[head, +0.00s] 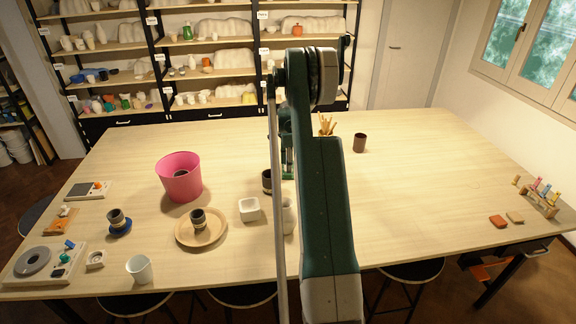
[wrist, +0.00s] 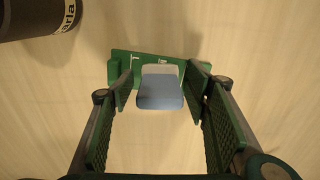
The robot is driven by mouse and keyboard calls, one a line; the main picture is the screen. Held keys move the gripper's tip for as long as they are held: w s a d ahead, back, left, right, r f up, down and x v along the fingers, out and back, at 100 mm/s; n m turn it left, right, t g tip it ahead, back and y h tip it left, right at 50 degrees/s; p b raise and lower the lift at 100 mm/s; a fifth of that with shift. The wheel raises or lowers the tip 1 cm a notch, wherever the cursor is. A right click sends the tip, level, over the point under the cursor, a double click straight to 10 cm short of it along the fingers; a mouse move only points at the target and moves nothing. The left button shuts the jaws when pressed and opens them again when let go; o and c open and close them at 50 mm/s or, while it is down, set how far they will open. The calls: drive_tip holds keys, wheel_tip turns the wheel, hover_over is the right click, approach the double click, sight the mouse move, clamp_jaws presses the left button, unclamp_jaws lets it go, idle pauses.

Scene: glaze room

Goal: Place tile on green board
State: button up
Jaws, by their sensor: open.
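The tile (wrist: 160,92) shows in the wrist view as a small block, blue-grey toward me and pale at its far end. It lies over the near middle of the green board (wrist: 117,72), which has white marks on it. My gripper (wrist: 160,98) is open, with one finger on each side of the tile and gaps between them. Whether the tile rests fully on the board is hard to tell. In the head view, my arm hides most of this spot; only a bit of green shows beside it.
A dark labelled cup (wrist: 38,16) stands close by at the wrist view's upper left. In the head view, a pink bucket (head: 180,184), a wooden plate (head: 182,238) and a white square bowl (head: 249,210) stand to the left. The table right of my arm is mostly clear.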

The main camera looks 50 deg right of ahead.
drive_tip(key=shift+r, duration=0.15)
wheel_tip(320, 180, up, 12)
drive_tip(key=shift+b, duration=0.3)
idle(0.8)
